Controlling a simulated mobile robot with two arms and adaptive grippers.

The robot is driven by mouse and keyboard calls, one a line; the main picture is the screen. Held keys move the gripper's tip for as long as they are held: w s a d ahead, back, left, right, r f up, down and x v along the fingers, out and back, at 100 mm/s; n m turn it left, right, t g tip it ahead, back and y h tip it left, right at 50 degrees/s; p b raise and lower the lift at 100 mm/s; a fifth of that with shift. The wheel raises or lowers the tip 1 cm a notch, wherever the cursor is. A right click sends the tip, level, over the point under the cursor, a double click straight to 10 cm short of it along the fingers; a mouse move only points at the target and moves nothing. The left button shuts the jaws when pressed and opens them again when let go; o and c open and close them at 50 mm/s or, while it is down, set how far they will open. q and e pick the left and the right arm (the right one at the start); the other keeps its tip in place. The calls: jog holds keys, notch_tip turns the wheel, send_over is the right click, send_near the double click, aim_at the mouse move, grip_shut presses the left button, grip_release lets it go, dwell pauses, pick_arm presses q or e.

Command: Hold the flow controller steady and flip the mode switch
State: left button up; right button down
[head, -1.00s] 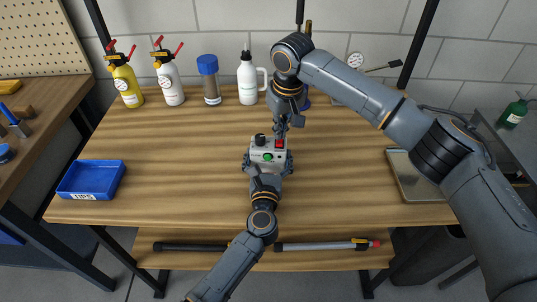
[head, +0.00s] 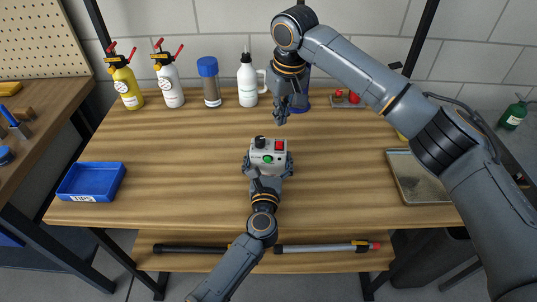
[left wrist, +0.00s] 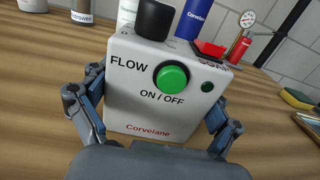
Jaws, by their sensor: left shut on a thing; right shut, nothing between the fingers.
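The flow controller (head: 266,164) is a pale grey box on the wooden table, with a black knob (head: 260,142), a red switch (head: 280,146) and a green button (head: 267,159). In the left wrist view its front (left wrist: 150,112) reads FLOW, ON/OFF and Corvelane; the red switch (left wrist: 210,48) is at its top right and a small dark green lamp sits below it. My left gripper (head: 267,170) is shut on the flow controller, a finger on each side. My right gripper (head: 281,118) is shut and empty, behind and above the box, apart from the red switch.
A blue tips tray (head: 92,181) lies at the left front. Bottles line the back, including a white wash bottle (head: 247,80) and a blue-capped one (head: 210,82). A metal tray (head: 420,180) is at the right. The table around the box is clear.

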pick_arm(q)
jog(key=o, duration=1.1)
jog(key=shift+o, duration=0.2)
